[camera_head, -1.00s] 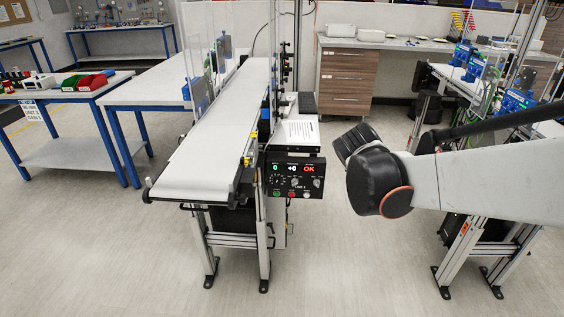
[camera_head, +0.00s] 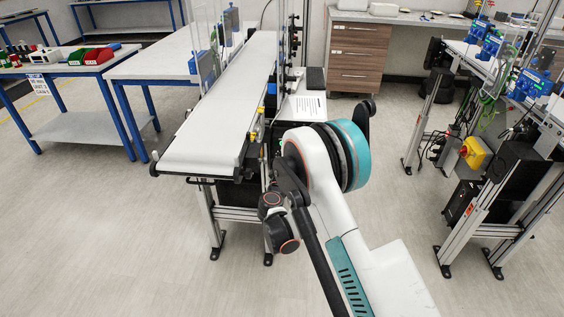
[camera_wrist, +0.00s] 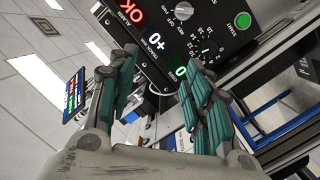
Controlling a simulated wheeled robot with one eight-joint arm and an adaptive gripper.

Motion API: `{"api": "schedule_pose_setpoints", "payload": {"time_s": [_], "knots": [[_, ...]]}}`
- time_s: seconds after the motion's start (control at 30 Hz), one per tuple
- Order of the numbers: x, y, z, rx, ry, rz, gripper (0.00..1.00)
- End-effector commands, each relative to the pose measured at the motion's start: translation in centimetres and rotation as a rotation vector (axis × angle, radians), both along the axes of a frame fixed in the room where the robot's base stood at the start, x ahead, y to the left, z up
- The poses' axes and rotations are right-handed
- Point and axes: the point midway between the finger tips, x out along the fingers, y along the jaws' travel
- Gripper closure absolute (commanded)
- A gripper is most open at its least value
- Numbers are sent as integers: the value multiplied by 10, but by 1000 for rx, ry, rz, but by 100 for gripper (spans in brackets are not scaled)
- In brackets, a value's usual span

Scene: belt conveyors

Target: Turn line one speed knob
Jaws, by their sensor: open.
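The black control panel (camera_wrist: 160,40) fills the upper middle of the wrist view and appears rotated. It carries a red OK display, a white +0 display, a green 0 display and a green START button (camera_wrist: 243,20). A numbered dial (camera_wrist: 207,42) lies between the displays and START; its knob is too small to make out clearly. My gripper (camera_wrist: 161,63) is open and empty, its teal fingers apart in front of the panel's display side. The dial is to the right of and above the right finger. In the head view my arm hides the panel and gripper.
The white belt conveyor (camera_head: 222,105) runs away from me, left of my arm. Blue-legged tables (camera_head: 150,65) stand at left. A framed station with a yellow switch box (camera_head: 473,153) stands at right. The floor in front is open.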

Motion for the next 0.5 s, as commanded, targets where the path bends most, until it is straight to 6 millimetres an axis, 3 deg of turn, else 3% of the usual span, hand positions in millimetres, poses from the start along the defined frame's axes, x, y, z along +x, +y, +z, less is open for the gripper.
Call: {"api": "schedule_pose_setpoints", "payload": {"time_s": [0.03,0.2,0.33,0.5], "knots": [[-3,11,-18,-15,-18,19,54],[-16,36,-58,-51,-71,66,54],[-23,46,-75,-66,-92,88,54],[-21,48,-81,-73,-102,95,54]]}}
